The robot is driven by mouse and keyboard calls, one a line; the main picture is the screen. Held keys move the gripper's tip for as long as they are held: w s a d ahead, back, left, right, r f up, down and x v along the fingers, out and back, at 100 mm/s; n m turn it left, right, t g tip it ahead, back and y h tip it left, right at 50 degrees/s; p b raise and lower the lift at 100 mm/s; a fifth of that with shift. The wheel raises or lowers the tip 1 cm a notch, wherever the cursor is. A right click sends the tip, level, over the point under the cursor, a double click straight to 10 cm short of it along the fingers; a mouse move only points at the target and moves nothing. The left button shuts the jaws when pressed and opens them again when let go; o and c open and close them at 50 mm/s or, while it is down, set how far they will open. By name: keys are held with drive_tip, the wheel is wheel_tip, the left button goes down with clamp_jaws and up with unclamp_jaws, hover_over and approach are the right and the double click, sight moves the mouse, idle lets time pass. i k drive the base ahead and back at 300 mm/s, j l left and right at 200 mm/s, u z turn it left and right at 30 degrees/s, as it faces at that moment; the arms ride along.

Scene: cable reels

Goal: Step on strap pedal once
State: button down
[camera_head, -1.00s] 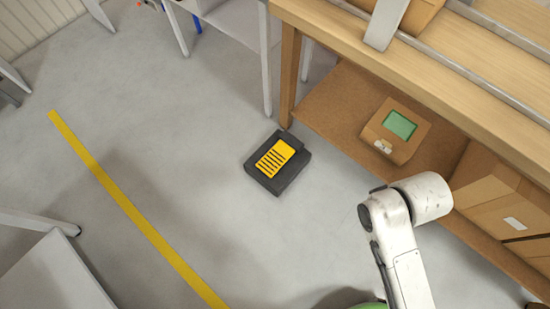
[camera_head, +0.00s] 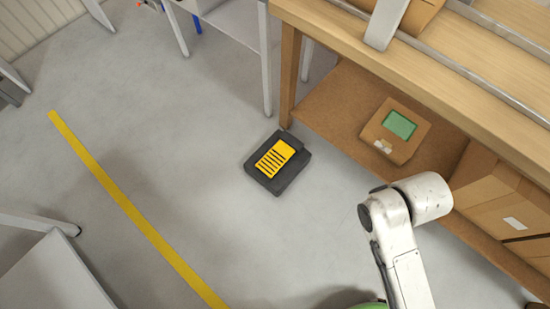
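The strap pedal (camera_head: 275,159) lies flat on the grey floor near the middle of the head view. It has a dark grey base and a yellow tread plate with black ribs. It sits beside the near leg of a wooden workbench, and nothing stands on it. My white arm shows at the lower right, apart from the pedal. My gripper is outside the frame.
The wooden workbench (camera_head: 440,78) fills the upper right, with a cardboard box (camera_head: 412,150) and more boxes on its low shelf. A yellow floor line (camera_head: 133,215) runs down the left. A grey table (camera_head: 55,275) stands lower left. The floor around the pedal's left and front is clear.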

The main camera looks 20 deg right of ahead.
sight(273, 162)
drive_tip(key=i+j+u, duration=0.15)
drive_tip(key=i+j, duration=0.4)
drive_tip(key=j, duration=0.15)
drive_tip(key=i+j+u, duration=0.1)
drive_tip(key=i+j, duration=0.45)
drive_tip(key=j, duration=0.1)
